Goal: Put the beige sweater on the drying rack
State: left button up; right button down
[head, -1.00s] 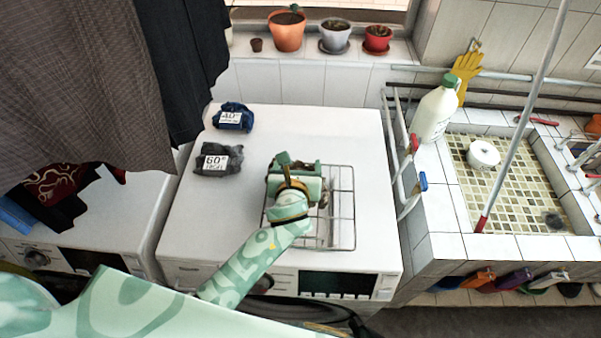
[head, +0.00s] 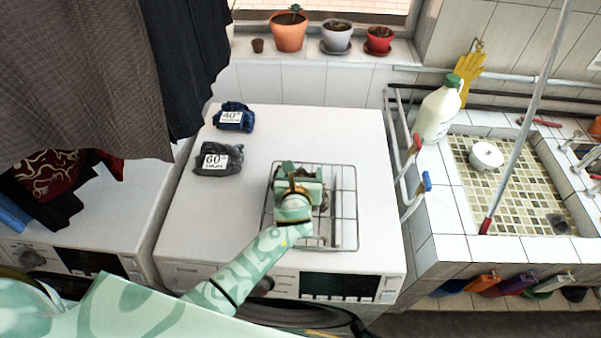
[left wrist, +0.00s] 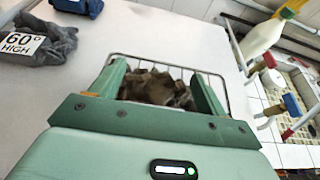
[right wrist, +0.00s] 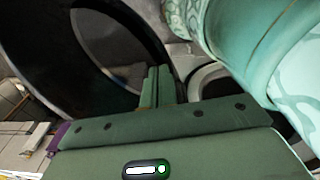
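The sweater (left wrist: 155,88) is a crumpled brownish-beige bundle lying on a wire drying rack on top of the white washing machine. The rack (head: 343,247) is a flat metal grid. It also shows in the left wrist view (left wrist: 222,76). My left gripper (head: 298,172) is over the rack, mostly hiding the sweater in the head view. In the left wrist view its fingers (left wrist: 158,88) are wide apart, with the sweater visible between them. My right gripper (right wrist: 153,86) is out of the head view. Its fingers are together, with nothing seen between them.
Dark grey cloth (head: 219,160) labelled 60° and blue cloth (head: 234,117) labelled 40° lie at the machine's left. Dark clothes (head: 85,80) hang at upper left. A tiled sink (head: 510,190) and white bottle (head: 437,112) are at right. A round dark opening (right wrist: 75,60) is near my right gripper.

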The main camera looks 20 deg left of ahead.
pick_arm(q)
jog(key=o, duration=0.4)
jog(key=shift+c, duration=0.2)
jog(key=shift+s+r, duration=0.1)
jog(key=shift+r, duration=0.15)
jog(key=p+v, duration=0.1)
jog(key=v, duration=1)
jog(key=shift+s, duration=0.35)
